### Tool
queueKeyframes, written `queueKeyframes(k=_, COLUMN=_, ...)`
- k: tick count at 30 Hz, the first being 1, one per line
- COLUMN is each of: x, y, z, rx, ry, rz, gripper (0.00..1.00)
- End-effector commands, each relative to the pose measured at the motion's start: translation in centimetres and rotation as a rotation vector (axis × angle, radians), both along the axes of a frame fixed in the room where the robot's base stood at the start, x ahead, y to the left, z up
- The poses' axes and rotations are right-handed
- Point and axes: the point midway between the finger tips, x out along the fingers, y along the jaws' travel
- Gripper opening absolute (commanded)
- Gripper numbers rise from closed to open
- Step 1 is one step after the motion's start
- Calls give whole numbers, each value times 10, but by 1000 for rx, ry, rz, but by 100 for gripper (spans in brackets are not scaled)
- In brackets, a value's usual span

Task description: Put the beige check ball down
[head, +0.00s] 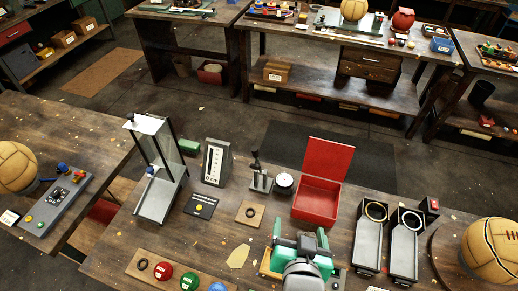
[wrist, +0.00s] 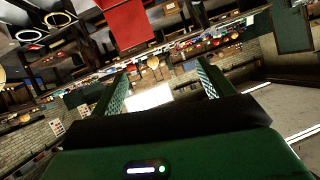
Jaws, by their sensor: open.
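My gripper (head: 303,236), green and dark, is at the front middle of the near workbench in the head view. In the wrist view my gripper (wrist: 162,82) has its two green fingers spread apart, with no ball between them. I cannot make out a beige check ball in either view. A large tan stitched leather ball (head: 492,252) rests at the bench's right end. Another tan ball (head: 16,167) is on the left bench.
The near workbench (head: 225,215) holds a red open box (head: 317,198), two grey chutes with rings (head: 370,245), a glass-sided stand (head: 158,185), a scale panel (head: 215,162) and a board of coloured domes (head: 175,275). Dark floor separates it from the far benches.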

Motion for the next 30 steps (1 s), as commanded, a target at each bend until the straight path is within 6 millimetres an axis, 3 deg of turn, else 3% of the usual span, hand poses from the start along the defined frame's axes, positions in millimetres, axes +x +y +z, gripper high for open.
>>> queueKeyframes(k=1, x=19, y=10, z=59, rx=-48, ry=-129, rz=31, gripper=80)
queueKeyframes(k=3, x=32, y=27, z=143, rx=-110, ry=-316, rz=67, gripper=80)
queueKeyframes(k=6, x=27, y=54, z=256, rx=-188, ry=-575, rz=106, gripper=80)
queueKeyframes(k=9, x=2, y=78, z=346, rx=-241, ry=-798, rz=126, gripper=80)
queueKeyframes(k=12, x=-26, y=93, z=404, rx=-273, ry=-957, rz=133, gripper=80)
queueKeyframes(k=16, x=-46, y=101, z=436, rx=-291, ry=-1054, rz=132, gripper=80)
queueKeyframes(k=26, x=-49, y=102, z=443, rx=-293, ry=-1063, rz=133, gripper=80)
queueKeyframes(k=30, x=-48, y=102, z=478, rx=-286, ry=-1063, rz=134, gripper=80)
